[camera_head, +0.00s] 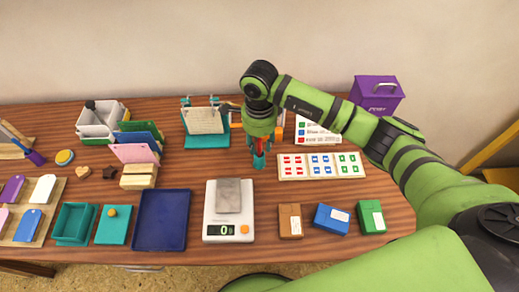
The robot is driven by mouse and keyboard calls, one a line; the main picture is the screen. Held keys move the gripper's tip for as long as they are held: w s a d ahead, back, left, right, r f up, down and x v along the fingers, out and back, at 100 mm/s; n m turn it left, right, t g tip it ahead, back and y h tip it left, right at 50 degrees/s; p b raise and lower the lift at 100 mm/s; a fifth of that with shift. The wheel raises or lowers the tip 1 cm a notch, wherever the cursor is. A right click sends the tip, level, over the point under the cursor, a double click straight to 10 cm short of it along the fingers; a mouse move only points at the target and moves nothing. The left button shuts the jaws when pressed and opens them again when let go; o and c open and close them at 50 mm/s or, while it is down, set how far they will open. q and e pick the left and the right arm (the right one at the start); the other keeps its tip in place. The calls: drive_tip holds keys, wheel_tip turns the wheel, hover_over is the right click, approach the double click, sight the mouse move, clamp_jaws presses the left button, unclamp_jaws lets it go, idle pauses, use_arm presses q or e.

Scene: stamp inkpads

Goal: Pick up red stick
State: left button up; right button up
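My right gripper (258,158) points straight down at the back middle of the table, left of the white card with coloured tiles. A small red piece (261,146), possibly the red stick, shows at its fingers. The gripper hides most of this piece, and I cannot tell whether the fingers are closed on it or only around it. An orange upright thing (279,134) shows just right of the gripper, partly hidden. My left gripper is not in view.
A white scale (228,230) reading 0 is in front. A teal stand (206,141) is left. Brown (290,222), blue (331,219) and green (371,217) boxes line the front; a purple box (377,95) stands behind.

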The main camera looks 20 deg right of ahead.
clamp_jaws()
drive_tip(key=shift+w+r, duration=0.1)
drive_tip(key=shift+r, duration=0.15)
wheel_tip(320, 180, up, 8)
drive_tip(key=shift+r+b, duration=0.25)
drive_tip(key=shift+b, duration=0.95)
drive_tip(key=shift+r, duration=0.55)
